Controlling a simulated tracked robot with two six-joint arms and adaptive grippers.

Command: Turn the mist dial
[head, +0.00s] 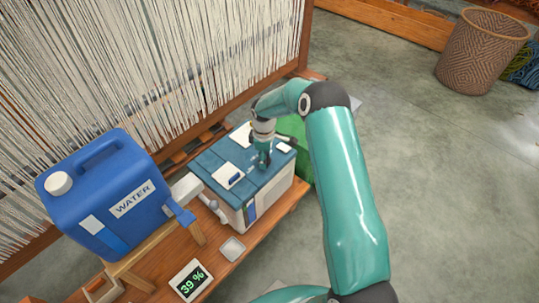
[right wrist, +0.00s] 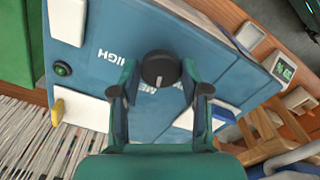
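The humidifier box (head: 270,202) has a blue top and white sides and stands on the wooden bench. The mist dial (right wrist: 160,68) is a dark round knob on its blue top (right wrist: 95,85), by the printed word HIGH and a partly covered label. My right gripper (head: 262,160) points down at this top; in the right wrist view (right wrist: 160,75) its fingers stand on either side of the dial. They look open, with a narrow gap to the knob on each side. The gripper hides the dial in the head view. My left gripper is not in view.
A blue water canister (head: 105,195) stands on a wooden stand at the left. A display (head: 191,281) reading 39 % sits on the bench. A green box (head: 297,135) is behind the humidifier, with loom threads (head: 150,60) at the back.

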